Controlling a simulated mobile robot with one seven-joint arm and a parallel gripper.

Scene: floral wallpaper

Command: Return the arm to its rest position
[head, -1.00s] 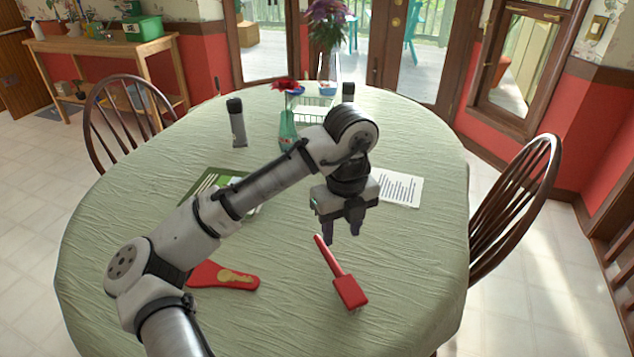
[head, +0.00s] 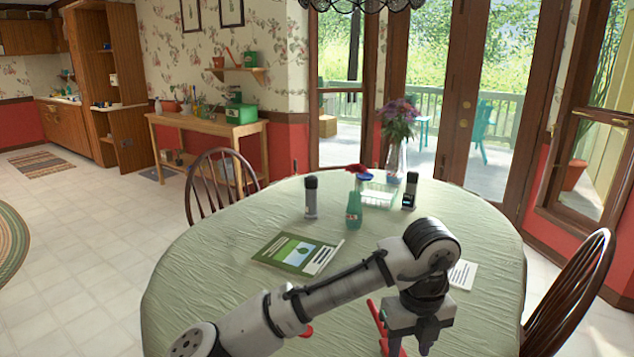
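My arm reaches in from the bottom of the head view and is bent over the near part of the table. My gripper (head: 411,346) hangs downward at the bottom edge. Its two fingers are apart, with nothing seen held between them. The red brush (head: 378,322) lies on the table behind and beside the gripper, mostly hidden by it. Only a small red edge of the other red item (head: 307,331) shows beyond the forearm.
The round table (head: 220,262) bears a green booklet (head: 298,252), a white paper (head: 463,274), a green bottle (head: 354,210), dark-topped cylinders (head: 311,197), a wire basket (head: 379,193) and flowers (head: 398,120). Wooden chairs (head: 222,183) stand left and right (head: 572,290).

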